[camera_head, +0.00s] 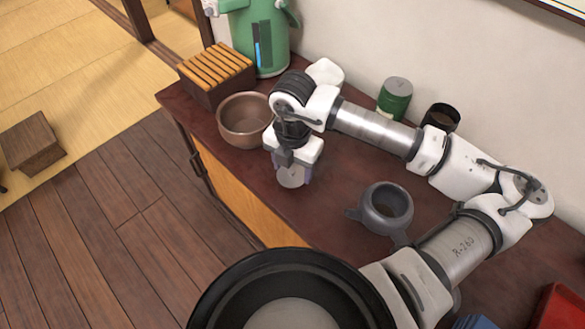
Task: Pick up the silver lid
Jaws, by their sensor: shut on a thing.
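My gripper (293,163) points down over the dark red counter (335,180), near its front edge. It is shut on the silver lid (291,178), a small, pale grey round piece showing just below the fingers. The fingers and wrist hide the lid's upper part. I cannot tell whether the lid touches the counter or hangs just above it.
A brown bowl (245,119) stands close left of my gripper. Right of it is an open dark grey teapot (386,210). Behind are a green canister with a grey top (395,101), a dark open canister (441,118), a slatted box (217,73) and a green air pot (262,40).

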